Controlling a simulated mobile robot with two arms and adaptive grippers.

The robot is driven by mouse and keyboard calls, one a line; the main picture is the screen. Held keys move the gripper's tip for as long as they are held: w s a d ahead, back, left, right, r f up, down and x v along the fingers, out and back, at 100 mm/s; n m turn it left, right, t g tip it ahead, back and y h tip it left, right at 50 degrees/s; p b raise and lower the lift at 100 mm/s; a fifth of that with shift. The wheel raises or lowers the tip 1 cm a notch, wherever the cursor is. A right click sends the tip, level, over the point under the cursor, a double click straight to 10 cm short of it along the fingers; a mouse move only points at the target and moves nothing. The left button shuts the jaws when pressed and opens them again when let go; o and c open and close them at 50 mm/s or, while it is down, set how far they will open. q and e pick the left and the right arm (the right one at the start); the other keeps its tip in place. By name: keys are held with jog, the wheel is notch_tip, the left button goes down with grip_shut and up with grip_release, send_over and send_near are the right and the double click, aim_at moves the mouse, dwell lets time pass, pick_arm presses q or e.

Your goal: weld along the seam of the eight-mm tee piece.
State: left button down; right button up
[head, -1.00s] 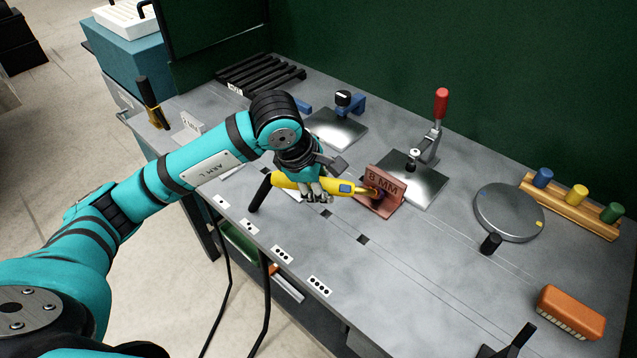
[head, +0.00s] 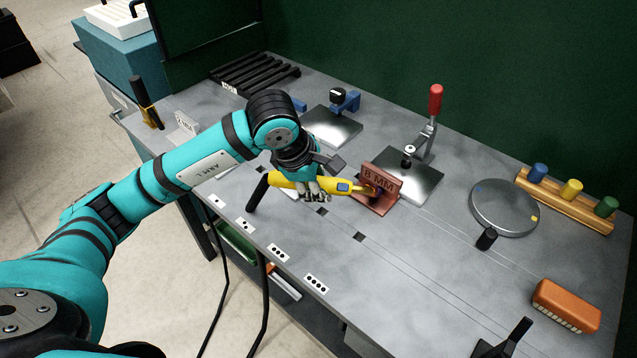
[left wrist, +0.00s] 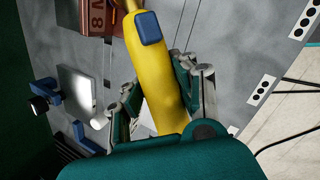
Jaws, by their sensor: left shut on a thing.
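The reddish-brown tee piece marked 8 MM (head: 381,183) stands on the grey bench, in front of a steel plate with a red-handled toggle clamp. It also shows at the top of the left wrist view (left wrist: 98,18). My left gripper (head: 316,190) is shut on the yellow welding torch (head: 290,181). The torch lies roughly level, and its copper-coloured nozzle end (head: 364,190) reaches the tee piece's near side. I cannot tell whether the tip touches the seam. The torch body runs between the fingers in the left wrist view (left wrist: 150,75).
The red-handled clamp (head: 432,115) and its plate (head: 425,182) stand behind the tee piece. A round steel disc (head: 503,208), a rack of coloured pegs (head: 570,195) and an orange brush (head: 567,303) lie to the right. Torch cables hang over the front edge.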

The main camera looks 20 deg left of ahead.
pick_arm(q)
jog(key=shift+s+d+r, duration=0.1)
jog(key=shift+s+d, duration=0.15)
jog(key=shift+d, duration=0.5)
dwell(0.3)
jog(key=shift+s+a+r+b, duration=0.1)
jog(key=shift+r+b, duration=0.05)
jog(key=shift+b, duration=0.3)
dwell(0.7)
dwell(0.5)
jog(key=s+r+p, duration=0.1)
jog(key=s+r, duration=0.1)
jog(key=s+a+r+p, duration=0.1)
jog(key=r, duration=0.1)
jog(key=shift+s+a, duration=0.15)
jog(key=shift+s, duration=0.25)
dwell(0.7)
